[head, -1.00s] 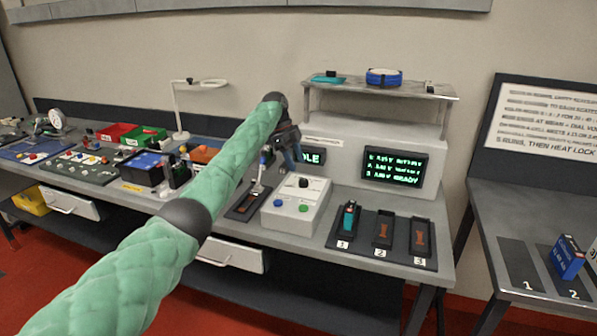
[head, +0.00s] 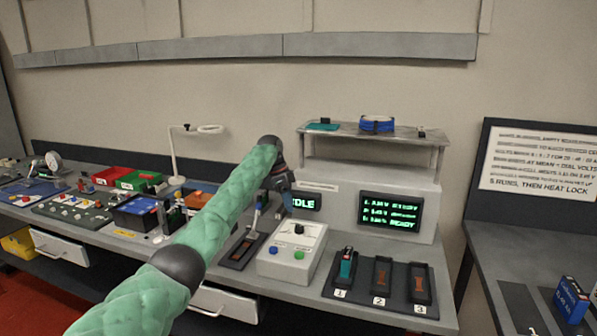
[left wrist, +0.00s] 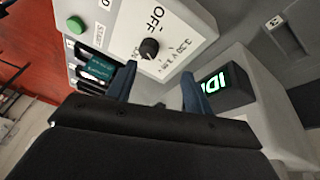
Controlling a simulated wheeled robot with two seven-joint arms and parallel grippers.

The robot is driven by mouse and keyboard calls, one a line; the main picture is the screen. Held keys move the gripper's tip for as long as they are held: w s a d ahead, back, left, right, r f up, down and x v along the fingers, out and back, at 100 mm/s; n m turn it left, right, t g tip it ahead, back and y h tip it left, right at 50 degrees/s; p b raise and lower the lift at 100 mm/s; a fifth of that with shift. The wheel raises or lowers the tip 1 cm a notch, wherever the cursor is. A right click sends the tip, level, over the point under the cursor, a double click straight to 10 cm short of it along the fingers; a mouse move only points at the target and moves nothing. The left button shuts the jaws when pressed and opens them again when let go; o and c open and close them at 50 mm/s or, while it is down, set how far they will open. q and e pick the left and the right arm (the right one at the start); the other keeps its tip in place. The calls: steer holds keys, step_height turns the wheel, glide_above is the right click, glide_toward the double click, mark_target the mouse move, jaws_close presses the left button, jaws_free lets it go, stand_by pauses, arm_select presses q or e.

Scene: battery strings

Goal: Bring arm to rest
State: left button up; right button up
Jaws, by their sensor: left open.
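My left arm in its green padded sleeve reaches in from the lower left in the head view. My left gripper (head: 279,190) hangs above the bench beside the white control box (head: 293,250). In the left wrist view the two dark blue fingers (left wrist: 155,88) stand apart with nothing between them. The control box's black dial (left wrist: 149,49), beside an "OFF" mark, lies beyond the fingers and apart from them. My right gripper is in neither view.
A display unit (head: 420,190) with green text stands behind the control box. A numbered tray (head: 368,290) holds a teal cell (head: 346,265) in slot 1. A metal shelf (head: 345,130) stands above. Red (head: 110,175) and green bins sit left. A side table with a blue box (head: 571,300) is right.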

arm_select(q)
steer(key=s+d+r+n+t, duration=0.25)
steer(key=r+n+t, duration=0.2)
steer(key=r, duration=0.55)
steer(key=s+d+r+n+t, duration=0.25)
steer(key=r+n+t, duration=0.2)
steer(key=r, duration=0.65)
steer(key=s+a+f+n+y, duration=0.15)
steer(key=s+a+f, duration=0.35)
steer(key=s+f, duration=0.6)
steer(key=s+a+f+n, duration=0.2)
steer(key=s+a+f, duration=0.3)
steer(key=s+f, duration=0.65)
steer(key=s+a+f+n+y, duration=0.15)
steer(key=s+a+f, duration=0.35)
steer(key=s+f, duration=0.65)
steer(key=s+a+f+g, duration=0.1)
steer(key=s+f+g, duration=0.2)
steer(key=s+f, duration=1)
steer(key=s+a+f+n+g, duration=0.1)
steer(key=s+f+g, duration=0.2)
steer(key=s+f, duration=1)
steer(key=s, duration=0.7)
steer(key=shift+s+a+f+n+g+h, duration=0.15)
steer(key=shift+s+f+n+g+h, duration=0.15)
steer(key=shift+s+f, duration=0.05)
